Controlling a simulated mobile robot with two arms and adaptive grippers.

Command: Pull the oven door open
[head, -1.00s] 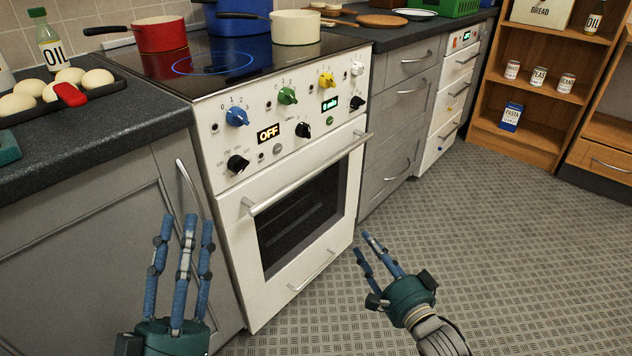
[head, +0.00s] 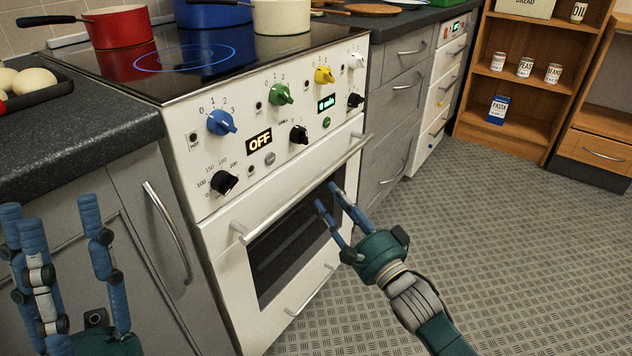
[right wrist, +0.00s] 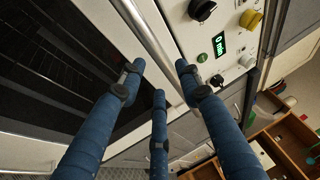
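The white oven's door (head: 237,290), with a dark glass window, looks closed in the head view. Its long metal bar handle (head: 290,201) runs along the door's top edge. My right gripper (head: 328,197) is in front of the handle's right half, with its blue fingers apart and empty. In the right wrist view the handle (right wrist: 150,35) runs just beyond the fingertips, passing between the spread fingers (right wrist: 158,75). I cannot tell whether any finger touches it. My left gripper (head: 55,220) is open and empty at the lower left, in front of the grey cupboard.
Knobs and an OFF display sit on the control panel (head: 285,118) above the door. Pots, including a red pot (head: 117,27), stand on the hob. A lower drawer handle (head: 310,290) is below the door. The floor (head: 480,250) to the right is clear.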

